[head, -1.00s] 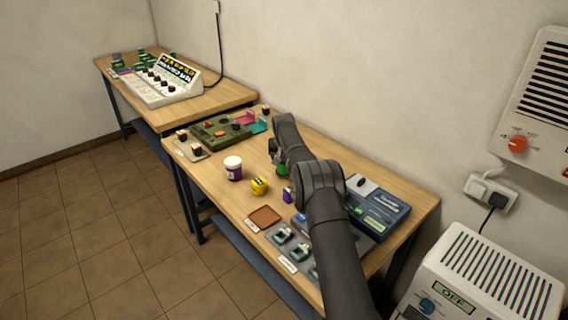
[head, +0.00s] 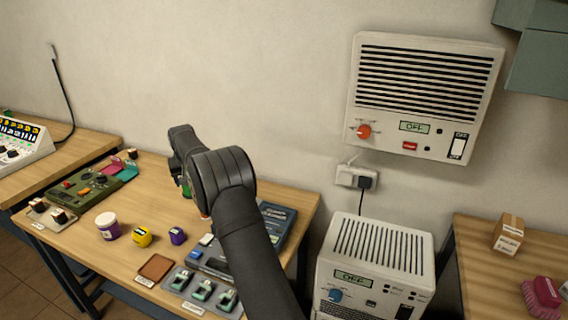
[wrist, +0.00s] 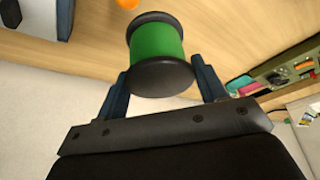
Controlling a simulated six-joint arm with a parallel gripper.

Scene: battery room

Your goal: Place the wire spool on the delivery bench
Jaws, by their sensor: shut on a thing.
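The wire spool (wrist: 156,44) shows in the wrist view as a green drum with dark end flanges. My gripper (wrist: 162,78) is shut on it, with one blue-grey finger on each side of the near dark flange. In the head view my arm hides most of the gripper. Only a sliver of green (head: 185,190) shows beside the arm, over the wooden workbench (head: 150,190). I cannot tell which bench is the delivery bench.
On the workbench are a white-and-purple tub (head: 107,226), a yellow object (head: 141,237), a purple object (head: 178,236), a brown pad (head: 155,266) and a green device (head: 88,186). A right bench (head: 480,255) holds a small box (head: 508,233) and a pink brush (head: 541,297). A white cabinet (head: 375,262) stands between benches.

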